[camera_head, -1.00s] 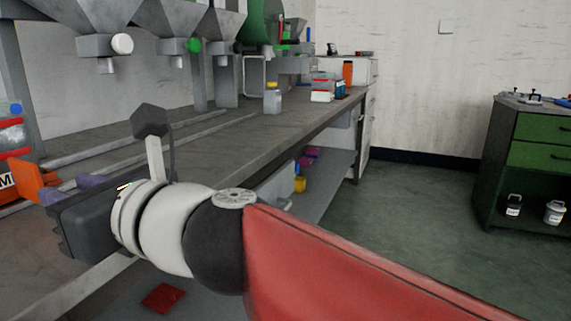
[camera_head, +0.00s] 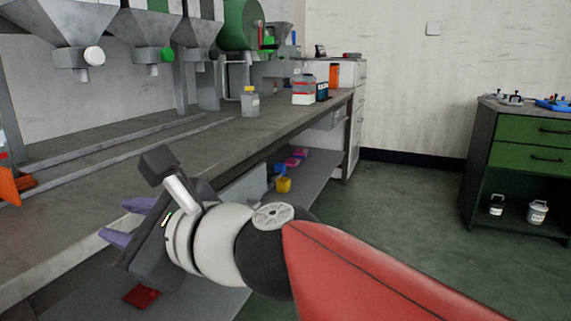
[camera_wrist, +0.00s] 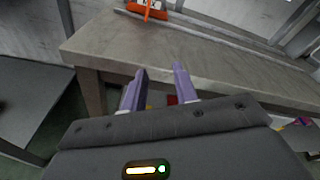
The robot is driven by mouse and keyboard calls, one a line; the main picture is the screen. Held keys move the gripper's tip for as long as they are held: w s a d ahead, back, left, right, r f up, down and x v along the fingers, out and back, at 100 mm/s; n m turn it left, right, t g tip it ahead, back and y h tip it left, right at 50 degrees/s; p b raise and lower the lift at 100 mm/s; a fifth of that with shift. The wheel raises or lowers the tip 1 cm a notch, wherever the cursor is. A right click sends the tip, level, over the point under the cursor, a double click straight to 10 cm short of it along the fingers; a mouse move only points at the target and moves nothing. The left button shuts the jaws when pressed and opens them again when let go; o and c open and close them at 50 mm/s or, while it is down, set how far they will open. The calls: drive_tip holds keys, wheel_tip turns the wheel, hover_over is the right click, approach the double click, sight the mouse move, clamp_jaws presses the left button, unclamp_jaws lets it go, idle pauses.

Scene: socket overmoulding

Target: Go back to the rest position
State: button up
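My gripper (camera_head: 122,222) is in front of the long grey workbench (camera_head: 215,148), by its front edge, in the head view. Its two purple fingers are apart with nothing between them. The wrist view also shows the open fingers of my gripper (camera_wrist: 158,88), pointing towards the bench front. The red arm link behind it is mine and crosses the lower right of the head view.
Hoppers (camera_head: 70,25) stand over the bench. A yellow-capped bottle (camera_head: 250,103) stands on it. An orange object (camera_head: 9,187) is at the left edge and shows in the wrist view (camera_wrist: 147,12). A green cabinet (camera_head: 525,150) stands right; floor between is clear.

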drive_tip(key=s+d+f+n+h+p, duration=0.1)
drive_tip(key=d+f+n+h, duration=0.4)
drive_tip(key=d, duration=0.6)
drive_tip(key=s+d+f+n+g+h+p, duration=0.1)
drive_tip(key=d+f+n+h+p, duration=0.3)
drive_tip(key=d, duration=0.7)
drive_tip(key=s+d+f+n+h+p, duration=0.1)
drive_tip(key=d+f+n+h+p, duration=0.2)
drive_tip(key=d+f+n+h, duration=0.2)
drive_tip(key=d+f+n, duration=0.1)
drive_tip(key=d+n, duration=0.2)
drive_tip(key=d, duration=0.3)
drive_tip(key=shift+d+f+g+h, duration=0.3)
drive_tip(key=shift+d+f, duration=0.05)
drive_tip(key=shift+d, duration=0.05)
